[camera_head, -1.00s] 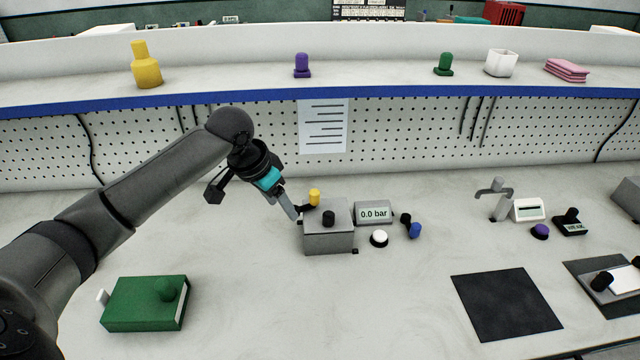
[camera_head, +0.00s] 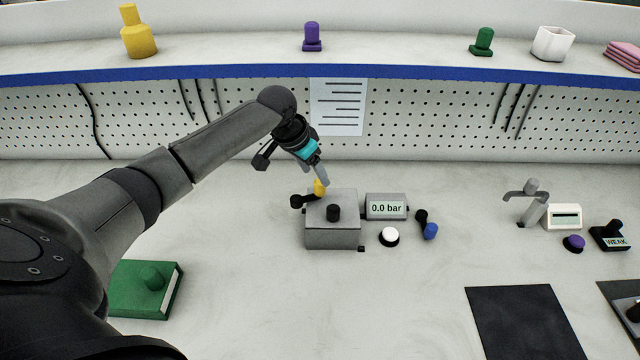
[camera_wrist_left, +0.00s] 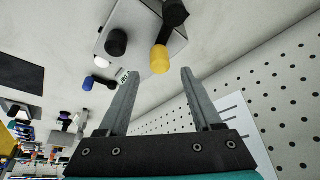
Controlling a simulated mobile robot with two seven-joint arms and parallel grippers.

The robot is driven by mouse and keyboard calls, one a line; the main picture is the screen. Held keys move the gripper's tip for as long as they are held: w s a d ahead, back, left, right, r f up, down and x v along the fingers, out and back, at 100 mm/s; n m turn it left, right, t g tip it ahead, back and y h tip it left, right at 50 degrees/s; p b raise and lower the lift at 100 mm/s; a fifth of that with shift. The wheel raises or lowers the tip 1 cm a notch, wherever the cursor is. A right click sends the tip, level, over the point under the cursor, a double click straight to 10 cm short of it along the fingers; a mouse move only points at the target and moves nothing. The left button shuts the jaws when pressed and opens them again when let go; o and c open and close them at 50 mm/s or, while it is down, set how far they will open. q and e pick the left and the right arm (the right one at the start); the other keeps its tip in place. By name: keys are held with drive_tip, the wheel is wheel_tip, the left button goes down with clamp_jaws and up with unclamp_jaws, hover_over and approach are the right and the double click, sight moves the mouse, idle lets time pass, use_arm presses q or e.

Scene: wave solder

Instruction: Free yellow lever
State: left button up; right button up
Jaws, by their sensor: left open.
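The yellow lever (camera_head: 319,188) is a yellow-tipped handle on a black arm at the back left of a grey box (camera_head: 332,235). In the left wrist view, the yellow tip (camera_wrist_left: 160,60) lies ahead of the fingertips, between their lines. My left gripper (camera_head: 322,179) is over the back of the box, close to the yellow tip. In the left wrist view, my left gripper (camera_wrist_left: 160,72) has its two fingers wide apart with nothing between them. My right gripper is in neither view.
A gauge reading 0.0 bar (camera_head: 386,207), a white button (camera_head: 389,237) and a blue-tipped lever (camera_head: 429,230) stand right of the box. A pegboard wall stands behind. The bench at front centre is clear.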

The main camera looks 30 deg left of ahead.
use_arm(q)
drive_tip(key=shift+b+x, duration=0.45)
drive_tip(key=shift+x, duration=2.2)
clamp_jaws()
